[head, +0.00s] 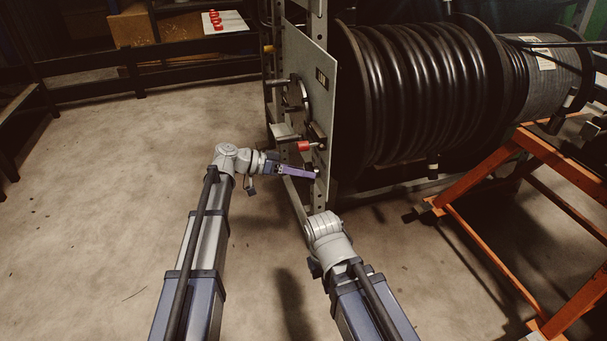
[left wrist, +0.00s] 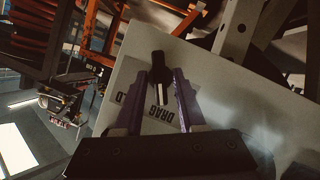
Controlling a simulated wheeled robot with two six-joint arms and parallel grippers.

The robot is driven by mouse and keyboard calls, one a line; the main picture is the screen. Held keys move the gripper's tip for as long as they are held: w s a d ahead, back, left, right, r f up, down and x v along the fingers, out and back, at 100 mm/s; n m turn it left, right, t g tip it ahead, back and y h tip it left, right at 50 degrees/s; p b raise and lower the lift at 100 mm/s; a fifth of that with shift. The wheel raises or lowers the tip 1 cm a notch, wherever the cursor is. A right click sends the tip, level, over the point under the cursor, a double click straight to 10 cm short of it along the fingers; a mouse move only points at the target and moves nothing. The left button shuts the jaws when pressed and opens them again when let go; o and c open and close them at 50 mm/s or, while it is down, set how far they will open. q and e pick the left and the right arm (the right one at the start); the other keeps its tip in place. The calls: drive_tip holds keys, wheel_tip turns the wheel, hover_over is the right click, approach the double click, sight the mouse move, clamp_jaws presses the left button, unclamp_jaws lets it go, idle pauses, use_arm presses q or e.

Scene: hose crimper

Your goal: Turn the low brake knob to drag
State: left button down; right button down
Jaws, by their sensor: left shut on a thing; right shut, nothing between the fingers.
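The low brake knob (left wrist: 158,68) is black with a white stripe, in the left wrist view, on a pale plate (left wrist: 195,75). Its striped end points down in the picture, toward the upside-down DRAG lettering (left wrist: 168,117). Another label ending in "LD" is partly covered by a finger. My left gripper (left wrist: 158,85) has its purple fingers on either side of the knob, shut on it. In the head view my left gripper (head: 316,176) is at the low part of the reel's upright panel, and the knob cannot be made out. My right gripper's fingers are hidden behind its wrist.
A large reel of black hose (head: 430,95) stands behind the panel (head: 318,60). A red-ended handle (head: 304,146) sticks out just above my left gripper. An orange frame (head: 478,185) stands at the right. The floor (head: 110,190) at left is clear.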

idle(0.4)
use_arm(q)
drive_tip(key=c, duration=0.8)
unclamp_jaws()
drive_tip(key=shift+a, duration=0.1)
drive_tip(key=p+v, duration=0.2)
drive_tip(key=v, duration=0.5)
drive_tip(key=shift+a, duration=0.35)
